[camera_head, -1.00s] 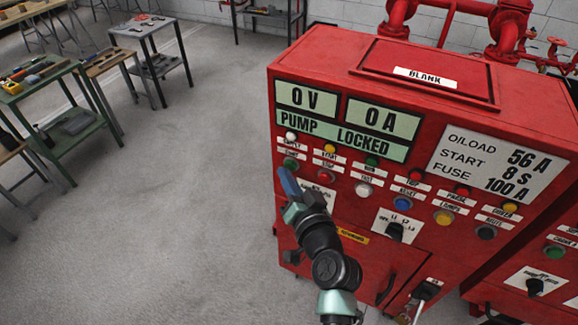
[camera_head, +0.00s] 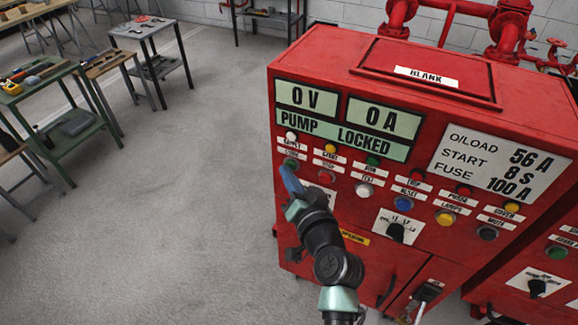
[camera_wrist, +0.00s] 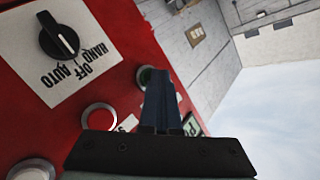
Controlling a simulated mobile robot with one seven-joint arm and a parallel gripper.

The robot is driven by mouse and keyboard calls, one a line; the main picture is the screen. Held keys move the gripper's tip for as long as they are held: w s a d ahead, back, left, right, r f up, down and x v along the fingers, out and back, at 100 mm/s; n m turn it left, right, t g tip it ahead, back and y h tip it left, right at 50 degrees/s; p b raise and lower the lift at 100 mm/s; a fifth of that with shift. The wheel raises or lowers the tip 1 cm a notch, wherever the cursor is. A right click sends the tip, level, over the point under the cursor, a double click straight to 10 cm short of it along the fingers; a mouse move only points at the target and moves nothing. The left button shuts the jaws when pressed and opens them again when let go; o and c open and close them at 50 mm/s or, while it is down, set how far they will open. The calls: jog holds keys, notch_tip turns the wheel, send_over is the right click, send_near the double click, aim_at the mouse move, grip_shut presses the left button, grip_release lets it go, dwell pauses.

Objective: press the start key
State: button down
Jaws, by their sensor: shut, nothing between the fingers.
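The red pump cabinet carries a green key (camera_head: 290,163) at the left end of its lower button row. Its small label is too blurred to read surely. It also shows partly in the wrist view (camera_wrist: 147,75), behind my fingers. My gripper (camera_head: 285,169) is shut and empty, with its blue fingers pointing up at the panel beside the green key. In the wrist view its fingers (camera_wrist: 160,88) overlap the key's right part. I cannot tell whether the tips touch it. The display (camera_head: 340,135) reads "PUMP LOCKED", with 0 V and 0 A above.
A red button (camera_wrist: 99,117) lies close to my fingers. A hand/off/auto selector (camera_wrist: 58,38) and a white button (camera_head: 364,190) are nearby. Other coloured buttons run rightward. A second red cabinet (camera_head: 545,270) stands at right. Open floor lies left, with workbenches beyond.

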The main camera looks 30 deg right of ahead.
jog(key=shift+s+a, duration=0.5)
jog(key=shift+a, duration=0.15)
jog(key=s+a+p, duration=0.1)
jog(key=a, duration=0.1)
jog(key=s+a+p, duration=0.1)
jog(key=s+a, duration=0.1)
dwell(0.4)
dwell(0.6)
jog(key=w+a+r+n+t+y+b, duration=0.1)
jog(key=a+r+n+t, duration=0.15)
jog(key=r, duration=0.65)
jog(key=w+a+r+n+t+y, duration=0.15)
jog(key=a+r, duration=0.25)
jog(key=r, duration=0.6)
jog(key=w+a+r+n+t+b, duration=0.1)
jog(key=a+r+n, duration=0.15)
jog(key=r, duration=0.65)
jog(key=s+a+r+n+t, duration=0.1)
jog(key=s+a+r+t, duration=0.2)
jog(key=s+r, duration=0.4)
jog(key=s+a+r+n+t+b, duration=0.1)
jog(key=s+a+r+t, duration=0.2)
jog(key=r, duration=1.1)
jog(key=s, duration=0.3)
jog(key=shift+s+b, duration=0.3)
jog(key=shift+s, duration=0.1)
